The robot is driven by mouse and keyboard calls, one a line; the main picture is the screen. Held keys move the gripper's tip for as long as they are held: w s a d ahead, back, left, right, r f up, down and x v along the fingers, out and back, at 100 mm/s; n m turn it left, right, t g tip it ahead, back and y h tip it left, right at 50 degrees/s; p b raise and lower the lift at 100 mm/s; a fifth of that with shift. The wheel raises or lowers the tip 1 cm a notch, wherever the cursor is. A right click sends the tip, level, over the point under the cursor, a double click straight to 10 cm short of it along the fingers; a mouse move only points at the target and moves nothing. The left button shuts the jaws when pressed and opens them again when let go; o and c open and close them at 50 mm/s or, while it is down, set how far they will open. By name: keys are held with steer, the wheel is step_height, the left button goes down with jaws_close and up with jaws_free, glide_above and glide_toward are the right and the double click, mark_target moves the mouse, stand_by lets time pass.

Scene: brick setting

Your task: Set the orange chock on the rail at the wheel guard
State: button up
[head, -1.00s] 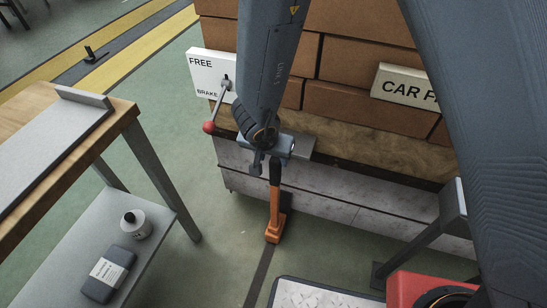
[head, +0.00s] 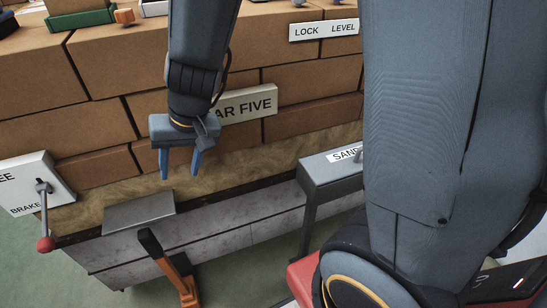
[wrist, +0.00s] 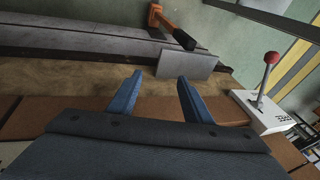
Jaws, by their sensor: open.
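The orange chock (head: 187,285) stands low in front of the brick-laden car, with its black-tipped handle (head: 151,243) leaning up toward the grey wheel guard plate (head: 138,211). It also shows in the wrist view (wrist: 161,20), with the handle end near the plate (wrist: 188,64). The chock's foot is cut by the head view's lower edge, and its contact with the rail cannot be seen. My gripper (head: 180,170) is open and empty, above and apart from the chock, in front of the bricks. Its two blue fingers show in the wrist view (wrist: 157,90).
A brake lever with a red knob (head: 45,243) stands at the left by a white sign. A grey box marked SAND (head: 320,175) sits right of the plate. Bricks and a CAR FIVE sign (head: 245,104) are behind my gripper. Green floor is open at lower left.

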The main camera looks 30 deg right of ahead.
steer(key=s+d+r+g+h, duration=0.1)
steer(key=s+d+r, duration=0.1)
steer(key=s+d, duration=0.4)
steer(key=s+d+r+g+h, duration=0.1)
steer(key=s+d, duration=0.5)
steer(key=d, duration=0.7)
steer(key=shift+r+m+g+h, duration=0.3)
steer(key=shift+r+m+h, duration=0.15)
steer(key=shift+r, duration=0.4)
steer(key=shift+n, duration=0.55)
steer(key=r+p, duration=0.1)
steer(key=p, duration=0.2)
steer(key=a+r+p, duration=0.1)
steer(key=r+p, duration=0.1)
steer(key=p, duration=0.1)
steer(key=s+a+r+p, duration=0.1)
steer(key=r+p, duration=0.1)
steer(key=p, duration=0.1)
steer(key=shift+r+p, duration=0.2)
steer(key=shift+p, duration=0.1)
